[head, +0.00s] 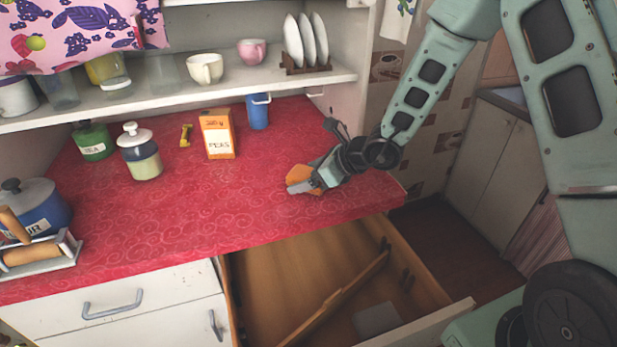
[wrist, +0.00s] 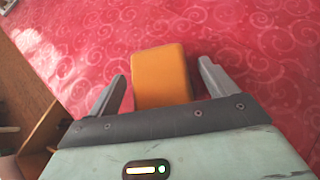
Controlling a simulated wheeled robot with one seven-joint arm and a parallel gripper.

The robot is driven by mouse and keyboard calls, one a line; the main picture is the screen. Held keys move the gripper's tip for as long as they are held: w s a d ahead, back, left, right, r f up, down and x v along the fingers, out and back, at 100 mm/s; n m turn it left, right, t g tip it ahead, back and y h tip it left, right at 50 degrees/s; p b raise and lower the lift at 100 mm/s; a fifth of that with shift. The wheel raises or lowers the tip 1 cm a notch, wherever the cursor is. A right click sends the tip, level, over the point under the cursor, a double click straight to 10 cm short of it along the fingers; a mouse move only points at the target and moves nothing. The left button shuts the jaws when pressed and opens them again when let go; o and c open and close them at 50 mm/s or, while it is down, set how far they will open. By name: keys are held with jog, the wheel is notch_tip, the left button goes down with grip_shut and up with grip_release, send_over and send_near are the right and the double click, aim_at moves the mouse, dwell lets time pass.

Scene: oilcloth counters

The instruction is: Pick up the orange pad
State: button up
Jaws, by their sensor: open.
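The orange pad (wrist: 161,76) lies on the red oilcloth counter (head: 240,200), near its front right part. In the wrist view it sits between the two grey fingers of my gripper (wrist: 163,92), with a gap of red cloth on each side. Its near end is hidden behind the gripper body. In the head view my gripper (head: 305,183) reaches down to the counter and covers much of the pad (head: 298,173). The fingers are open and do not appear to touch the pad.
An open wooden drawer (head: 290,255) lies below the counter's front edge. Behind the pad stand an orange peas box (head: 217,134), a blue mug (head: 258,112) and a small yellow item (head: 186,135). A jar (head: 139,155) stands further left. A shelf (head: 200,94) overhangs the back.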

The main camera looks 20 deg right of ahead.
jog(key=c, duration=1.1)
jog(key=shift+o, duration=0.2)
jog(key=shift+r, duration=0.15)
